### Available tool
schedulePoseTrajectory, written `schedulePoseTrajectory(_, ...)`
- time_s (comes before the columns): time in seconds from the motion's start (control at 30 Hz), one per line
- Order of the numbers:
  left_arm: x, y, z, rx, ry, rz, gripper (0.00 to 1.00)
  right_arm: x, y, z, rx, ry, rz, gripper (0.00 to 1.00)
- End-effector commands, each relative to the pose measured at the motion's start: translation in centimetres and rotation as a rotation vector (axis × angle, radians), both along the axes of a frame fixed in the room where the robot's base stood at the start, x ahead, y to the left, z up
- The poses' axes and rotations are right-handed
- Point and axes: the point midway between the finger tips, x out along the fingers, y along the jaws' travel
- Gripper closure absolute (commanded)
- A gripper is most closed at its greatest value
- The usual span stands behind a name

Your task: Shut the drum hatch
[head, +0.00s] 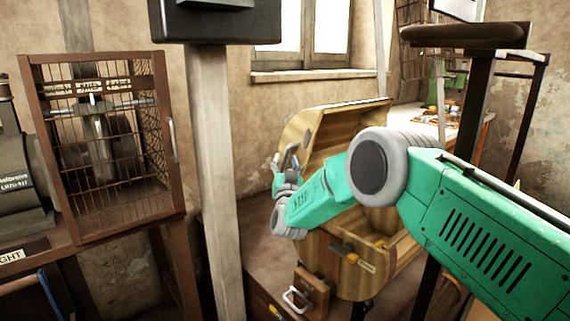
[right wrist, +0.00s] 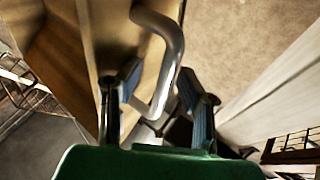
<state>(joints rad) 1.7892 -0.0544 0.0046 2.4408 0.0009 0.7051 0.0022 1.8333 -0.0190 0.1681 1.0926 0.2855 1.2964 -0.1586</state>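The wooden drum (head: 385,236) stands at the centre right of the head view with its hatch (head: 335,118) raised and its inside partly visible. My right arm covers much of the drum. My right gripper (head: 283,160) is at the left edge of the raised hatch, by a grey bent handle. In the right wrist view the handle (right wrist: 167,62) runs between the two spread fingers of my right gripper (right wrist: 158,75). A gap shows on the left side of the handle; contact on the right side is unclear. My left gripper is not in view.
A caged press (head: 108,140) stands at the left, with a grey motor (head: 20,165) beside it. A pale post (head: 212,150) rises left of the drum. A table with small objects (head: 440,113) stands behind, and a dark stand (head: 475,100) at the right.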

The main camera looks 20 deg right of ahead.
Motion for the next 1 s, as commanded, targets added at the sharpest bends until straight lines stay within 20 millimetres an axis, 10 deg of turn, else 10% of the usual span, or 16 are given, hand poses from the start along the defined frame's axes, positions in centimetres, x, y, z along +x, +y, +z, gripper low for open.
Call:
schedulePoseTrajectory(0.1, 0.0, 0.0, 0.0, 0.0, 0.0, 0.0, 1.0, 0.0, 0.1, 0.0, -0.001, 0.0, 0.001, 0.99)
schedulePoseTrajectory(1.0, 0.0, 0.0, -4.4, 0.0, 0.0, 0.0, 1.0, -5.1, -1.6, -2.2, 0.117, -0.321, 0.001, 1.0)
